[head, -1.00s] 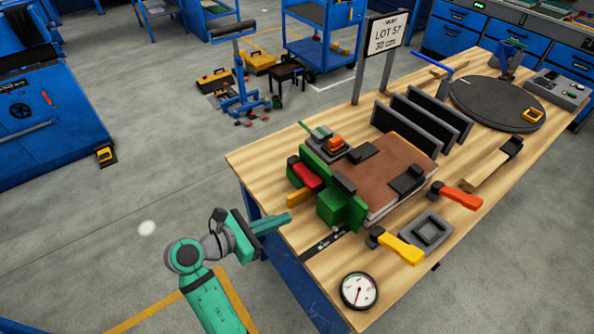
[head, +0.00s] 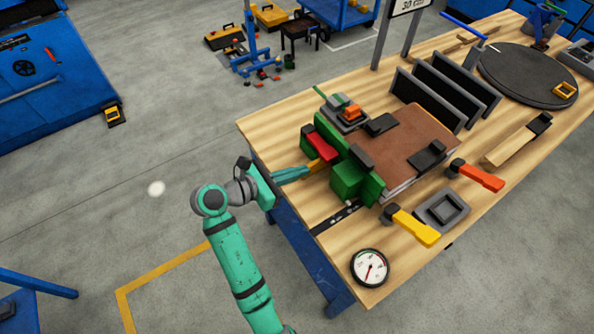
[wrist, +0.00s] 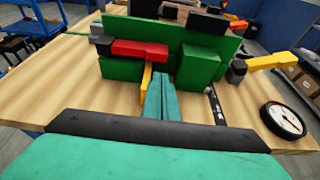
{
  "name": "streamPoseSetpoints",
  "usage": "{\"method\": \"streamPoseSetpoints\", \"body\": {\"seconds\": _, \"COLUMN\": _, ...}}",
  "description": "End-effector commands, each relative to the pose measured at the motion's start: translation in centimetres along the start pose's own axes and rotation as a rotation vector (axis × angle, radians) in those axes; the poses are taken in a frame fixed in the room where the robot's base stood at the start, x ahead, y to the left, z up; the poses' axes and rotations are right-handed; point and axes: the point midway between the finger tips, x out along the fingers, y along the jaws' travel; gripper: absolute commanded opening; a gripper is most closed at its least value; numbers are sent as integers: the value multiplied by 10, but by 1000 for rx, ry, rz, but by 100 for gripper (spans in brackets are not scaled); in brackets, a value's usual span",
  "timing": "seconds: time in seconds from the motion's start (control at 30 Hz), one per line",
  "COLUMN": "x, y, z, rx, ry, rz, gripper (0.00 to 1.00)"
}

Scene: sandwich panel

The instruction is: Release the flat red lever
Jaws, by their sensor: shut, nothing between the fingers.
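A red lever (head: 321,147) with a dark end lies flat along the near side of the green clamp block (head: 350,180). In the wrist view the red lever (wrist: 140,48) runs sideways across the upper middle, against the green plate (wrist: 120,68). My gripper (head: 308,171) is shut and empty, its fingers pointing at the green block just below the lever. In the wrist view the closed fingertips (wrist: 158,84) sit below and right of the lever, beside a thin yellow-orange piece (wrist: 147,74). Whether they touch this piece or the block I cannot tell.
A brown panel (head: 405,145) lies behind the green block. A yellow-handled lever (head: 415,228), an orange-handled lever (head: 482,176), a grey square tray (head: 425,215) and a round gauge (head: 370,267) are to the right. Black upright plates (head: 440,90) stand behind.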

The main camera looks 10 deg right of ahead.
Motion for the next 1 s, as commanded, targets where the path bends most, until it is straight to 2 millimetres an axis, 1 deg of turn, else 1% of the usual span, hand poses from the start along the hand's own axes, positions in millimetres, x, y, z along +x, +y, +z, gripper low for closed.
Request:
{"method": "streamPoseSetpoints", "body": {"seconds": 0.03, "x": 10, "y": 0, "z": 0, "rx": -1, "ry": 1, "rz": -3, "gripper": 0}}
{"method": "streamPoseSetpoints", "body": {"seconds": 0.2, "x": 38, "y": 0, "z": 0, "rx": -1, "ry": 1, "rz": 0, "gripper": 0}}
{"method": "streamPoseSetpoints", "body": {"seconds": 0.4, "x": 59, "y": 1, "z": 0, "rx": 0, "ry": 1, "rz": 1, "gripper": 0}}
{"method": "streamPoseSetpoints", "body": {"seconds": 0.57, "x": 66, "y": 1, "z": 0, "rx": 0, "ry": 1, "rz": 3, "gripper": 0}}
{"method": "streamPoseSetpoints", "body": {"seconds": 0.87, "x": 67, "y": 1, "z": 0, "rx": 0, "ry": 0, "rz": 3, "gripper": 0}}
{"method": "streamPoseSetpoints", "body": {"seconds": 1.0, "x": 70, "y": -2, "z": 3, "rx": -9, "ry": 0, "rz": -9, "gripper": 0}}
